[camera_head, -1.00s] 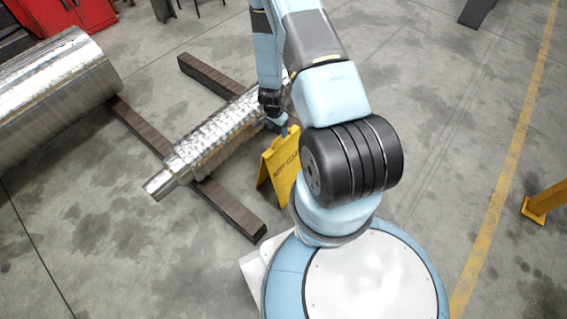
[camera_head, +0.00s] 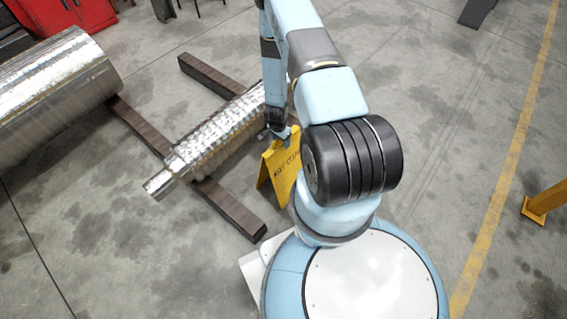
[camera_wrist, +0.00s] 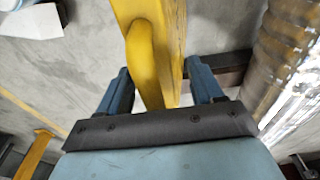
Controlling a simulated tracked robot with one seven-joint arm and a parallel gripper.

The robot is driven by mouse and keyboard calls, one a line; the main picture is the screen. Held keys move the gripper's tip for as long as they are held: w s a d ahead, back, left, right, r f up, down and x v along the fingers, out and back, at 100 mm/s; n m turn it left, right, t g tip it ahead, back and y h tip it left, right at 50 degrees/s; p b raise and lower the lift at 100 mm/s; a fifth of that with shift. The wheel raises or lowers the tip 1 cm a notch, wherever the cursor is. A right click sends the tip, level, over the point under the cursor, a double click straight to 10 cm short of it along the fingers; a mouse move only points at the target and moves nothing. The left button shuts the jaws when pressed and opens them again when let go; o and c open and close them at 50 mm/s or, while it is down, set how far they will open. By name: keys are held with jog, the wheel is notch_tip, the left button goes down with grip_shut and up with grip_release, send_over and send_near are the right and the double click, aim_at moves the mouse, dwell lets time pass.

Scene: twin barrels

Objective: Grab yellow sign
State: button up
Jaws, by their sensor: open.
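The yellow sign (camera_head: 283,168) is a folding floor sign with dark lettering, standing on the concrete left of my base in the head view. In the wrist view the top of the yellow sign (camera_wrist: 160,55) reaches down between the two blue fingers of my gripper (camera_wrist: 160,88). The fingers are spread, with gaps visible on both sides of the sign's top. In the head view my gripper (camera_head: 282,133) is at the sign's upper edge, and its fingers are small and partly hidden there.
A shiny ridged metal roller (camera_head: 215,135) lies across dark wooden beams (camera_head: 232,212) left of the sign. A larger metal cylinder (camera_head: 60,85) lies at the far left. A yellow post (camera_head: 545,203) stands at the right edge.

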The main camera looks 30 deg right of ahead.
jog(key=shift+f, duration=0.2)
jog(key=shift+c, duration=0.3)
grip_shut()
jog(key=shift+w, duration=0.1)
dwell(0.9)
